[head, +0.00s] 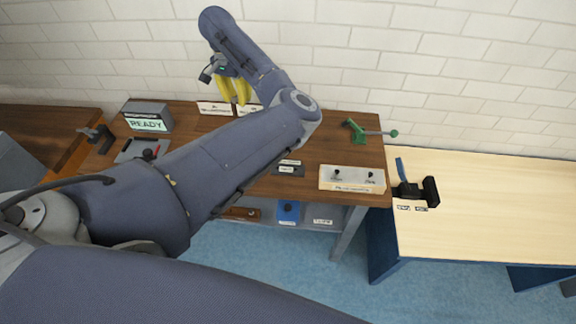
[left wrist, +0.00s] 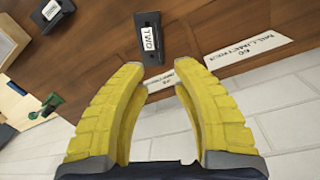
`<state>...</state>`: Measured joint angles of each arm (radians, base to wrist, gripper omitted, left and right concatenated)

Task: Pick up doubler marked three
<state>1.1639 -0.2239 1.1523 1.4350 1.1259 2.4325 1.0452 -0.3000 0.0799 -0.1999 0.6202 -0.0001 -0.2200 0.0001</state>
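My left gripper (head: 235,98) is over the back of the brown table, near the wall. In the left wrist view its two yellow fingers (left wrist: 160,75) are apart, with nothing between them. A dark plate marked TWO (left wrist: 150,38) lies on the wood just beyond the fingertips, apart from them. Another dark plate with a white label (left wrist: 52,12) is at the upper left there; its label is not legible. Dark labelled plates (head: 289,169) show beyond my left arm in the head view, too small to read. I cannot make out a doubler marked three. My right gripper is not in view.
The brown table (head: 345,150) holds a READY display box (head: 148,117), a green clamp (head: 368,131) and a pale block with knobs (head: 352,179). A shelf below holds a blue item (head: 288,211). A light bench (head: 490,205) stands right, mostly clear.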

